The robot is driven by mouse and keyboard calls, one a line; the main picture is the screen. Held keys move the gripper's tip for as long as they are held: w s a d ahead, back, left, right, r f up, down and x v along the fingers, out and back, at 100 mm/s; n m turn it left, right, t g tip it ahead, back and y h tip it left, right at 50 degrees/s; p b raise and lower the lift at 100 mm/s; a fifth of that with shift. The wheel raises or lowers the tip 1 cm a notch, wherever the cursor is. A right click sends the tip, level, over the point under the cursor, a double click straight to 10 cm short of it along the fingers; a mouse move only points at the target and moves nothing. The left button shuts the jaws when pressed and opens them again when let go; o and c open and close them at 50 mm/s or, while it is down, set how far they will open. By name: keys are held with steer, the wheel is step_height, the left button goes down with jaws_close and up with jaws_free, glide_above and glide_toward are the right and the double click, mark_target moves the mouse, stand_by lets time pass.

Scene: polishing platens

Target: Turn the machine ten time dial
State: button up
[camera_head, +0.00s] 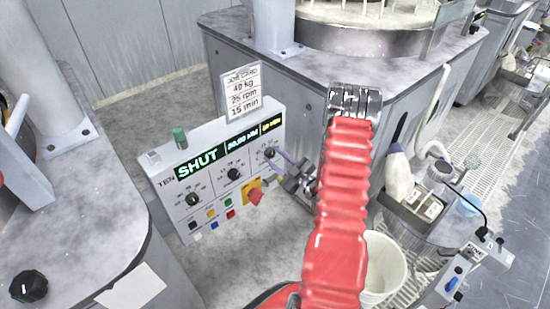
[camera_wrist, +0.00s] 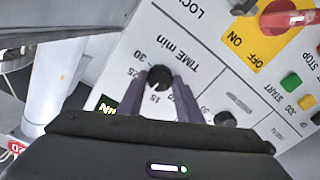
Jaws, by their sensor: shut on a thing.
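The machine ten panel (camera_head: 165,185), marked TEN, is a white box with displays, dials and buttons. Its time dial (camera_head: 269,152) is a small black knob at the panel's right end. In the wrist view the dial (camera_wrist: 160,74) sits by the words "TIME min", with marks 15, 25 and 30 readable around it. My gripper (camera_wrist: 161,80) has its purple-grey fingers shut on the dial, one on each side. In the head view my gripper (camera_head: 274,155) reaches the dial from the right. The knob's pointer is not readable.
A job card (camera_head: 241,91) above the panel reads 40 kg, 25 rpm, 15 min. A green display (camera_head: 198,163) reads SHUT. A red switch on a yellow plate (camera_head: 254,193) is just below the gripper. Two other dials (camera_head: 233,174) (camera_head: 193,198) are further left. A white bucket (camera_head: 384,268) stands right.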

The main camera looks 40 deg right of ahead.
steer(key=n, duration=0.5)
steer(key=shift+a+f, duration=0.1)
steer(key=shift+f, duration=0.05)
stand_by(0.4)
steer(key=o, duration=1)
steer(key=shift+o, duration=0.2)
steer(key=shift+s, duration=0.15)
steer(key=s, duration=1.3)
steer(key=shift+s+d, duration=0.2)
steer(key=shift+s, duration=0.1)
